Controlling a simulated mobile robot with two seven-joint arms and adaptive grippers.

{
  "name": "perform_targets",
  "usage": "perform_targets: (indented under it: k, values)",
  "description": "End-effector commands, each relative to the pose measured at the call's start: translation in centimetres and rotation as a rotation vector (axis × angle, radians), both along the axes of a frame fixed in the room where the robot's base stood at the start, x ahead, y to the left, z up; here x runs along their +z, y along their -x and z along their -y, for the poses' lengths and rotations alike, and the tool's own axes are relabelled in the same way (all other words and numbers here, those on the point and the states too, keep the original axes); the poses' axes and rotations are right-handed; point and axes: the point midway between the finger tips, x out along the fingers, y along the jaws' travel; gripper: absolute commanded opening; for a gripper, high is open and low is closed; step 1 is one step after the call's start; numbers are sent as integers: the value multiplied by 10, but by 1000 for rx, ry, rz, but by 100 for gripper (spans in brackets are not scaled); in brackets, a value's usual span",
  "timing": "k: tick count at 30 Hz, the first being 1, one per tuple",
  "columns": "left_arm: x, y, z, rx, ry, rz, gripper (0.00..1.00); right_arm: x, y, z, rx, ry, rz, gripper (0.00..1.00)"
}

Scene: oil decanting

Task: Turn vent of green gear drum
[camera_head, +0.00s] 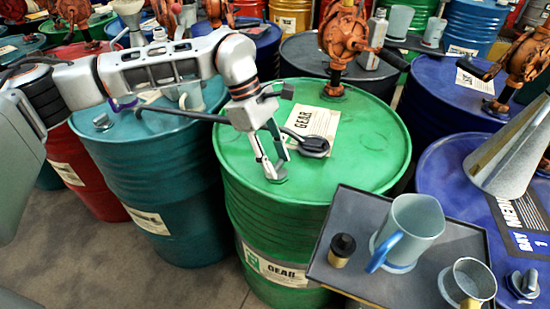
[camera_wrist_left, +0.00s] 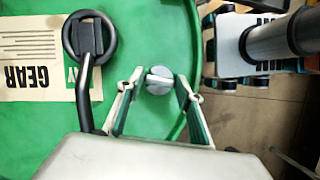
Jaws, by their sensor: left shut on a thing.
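The green gear drum (camera_head: 345,150) stands in the middle of the head view, with a GEAR label on its top and another on its side. Its vent, a small round grey knob with a raised bar (camera_wrist_left: 158,82), sits near the drum's rim in the left wrist view. My left gripper (camera_head: 272,172) reaches down onto the drum top from the left. In the left wrist view its two fingers (camera_wrist_left: 160,85) stand on either side of the vent and are shut on it. The vent is mostly hidden by the fingers in the head view. My right gripper is not in view.
A black round-headed piece with a bent rod (camera_head: 312,146) lies on the drum top beside my gripper. A rusty orange pump (camera_head: 343,38) rises at the drum's back. A tray (camera_head: 335,268) with a blue-handled jug (camera_head: 410,232) stands in front right. A teal drum (camera_head: 150,170) is at left.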

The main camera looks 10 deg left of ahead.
Motion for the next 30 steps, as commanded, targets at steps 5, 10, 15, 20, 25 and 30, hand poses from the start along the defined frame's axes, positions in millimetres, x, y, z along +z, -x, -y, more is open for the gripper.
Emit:
perform_targets:
  k: [5, 10, 15, 20, 25, 30]
  values:
    - [0, 0, 0, -3, -1, 1, 14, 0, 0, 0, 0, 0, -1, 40]
    - [0, 0, 0, -2, -1, 1, 53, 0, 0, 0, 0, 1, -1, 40]
    - [0, 0, 0, -1, -1, 1, 53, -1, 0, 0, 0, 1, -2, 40]
    - [1, 0, 0, 0, -1, 1, 53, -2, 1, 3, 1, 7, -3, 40]
    - [15, -3, -6, 2, -1, 4, 53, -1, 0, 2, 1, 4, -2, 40]
    - [46, -6, -18, 3, 0, 4, 53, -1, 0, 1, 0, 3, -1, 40]
